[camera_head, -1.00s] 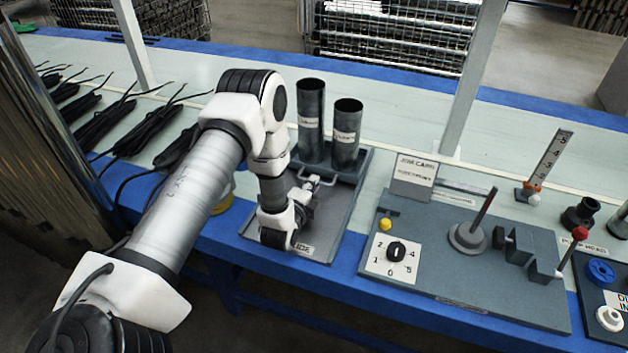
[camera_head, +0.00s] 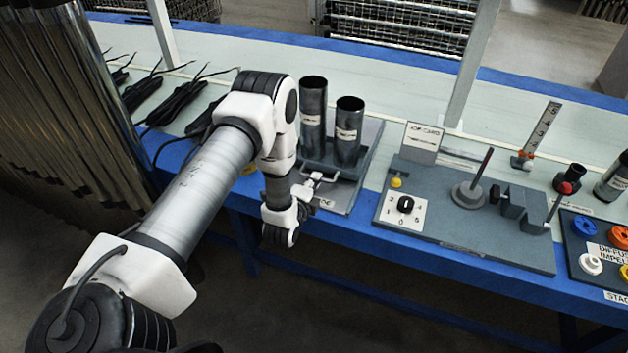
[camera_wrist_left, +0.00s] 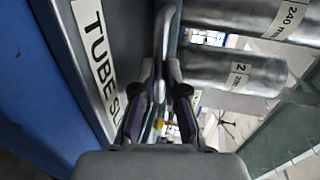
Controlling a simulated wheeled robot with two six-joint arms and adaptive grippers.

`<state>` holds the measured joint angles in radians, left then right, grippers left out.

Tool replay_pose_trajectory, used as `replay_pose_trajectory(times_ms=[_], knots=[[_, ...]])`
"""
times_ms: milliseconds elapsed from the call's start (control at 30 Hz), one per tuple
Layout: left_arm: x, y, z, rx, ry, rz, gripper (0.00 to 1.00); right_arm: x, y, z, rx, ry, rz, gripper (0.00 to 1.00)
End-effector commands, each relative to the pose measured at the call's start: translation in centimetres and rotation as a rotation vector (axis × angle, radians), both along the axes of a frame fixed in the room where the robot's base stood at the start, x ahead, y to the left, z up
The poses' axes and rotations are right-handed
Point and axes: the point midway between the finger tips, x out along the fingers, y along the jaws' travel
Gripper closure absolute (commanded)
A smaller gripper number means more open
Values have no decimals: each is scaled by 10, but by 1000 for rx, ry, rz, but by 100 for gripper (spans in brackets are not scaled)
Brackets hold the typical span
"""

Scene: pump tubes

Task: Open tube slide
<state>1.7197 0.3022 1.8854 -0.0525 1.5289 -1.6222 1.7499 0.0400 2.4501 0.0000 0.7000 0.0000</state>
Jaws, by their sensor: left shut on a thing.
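The tube slide (camera_head: 352,170) is a dark grey carriage holding two upright grey metal tubes, a taller one (camera_head: 313,115) and a shorter one (camera_head: 349,132). It sits on a grey base tray (camera_head: 340,203) at the bench's front edge. My left gripper (camera_head: 309,189) is at the slide's front, shut on the slide's pale metal handle (camera_head: 322,176). In the left wrist view the handle (camera_wrist_left: 169,35) runs between the fingers (camera_wrist_left: 161,95), beside the "TUBE S..." label (camera_wrist_left: 97,50). My forearm hides the tray's left part. My right gripper is out of view.
Right of the tray stands a grey fixture board (camera_head: 470,235) with a dial plate (camera_head: 404,209), a job card (camera_head: 423,137) and a round post base (camera_head: 468,194). Black cable bundles (camera_head: 180,98) lie to the left. The floor in front of the blue bench edge (camera_head: 400,246) is free.

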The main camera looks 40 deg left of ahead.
Motion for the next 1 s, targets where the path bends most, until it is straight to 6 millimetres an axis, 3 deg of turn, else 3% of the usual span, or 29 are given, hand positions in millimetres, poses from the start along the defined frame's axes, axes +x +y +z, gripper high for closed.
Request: replay_pose_trajectory(times_ms=[400, 433, 467, 767, 867, 1000], knots=[[0, 0, 0, 0, 0, 0, 100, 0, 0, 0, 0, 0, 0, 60], [0, 0, 0, 0, 0, 0, 81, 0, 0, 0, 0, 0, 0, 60], [0, 0, 0, 0, 0, 0, 78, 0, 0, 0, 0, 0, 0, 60], [-1, 0, 0, 0, 0, 0, 78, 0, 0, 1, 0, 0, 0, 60], [-10, -2, 2, 0, 1, 0, 78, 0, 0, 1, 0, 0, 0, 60], [-38, -9, 7, -1, 5, 0, 78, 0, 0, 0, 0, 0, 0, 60]])
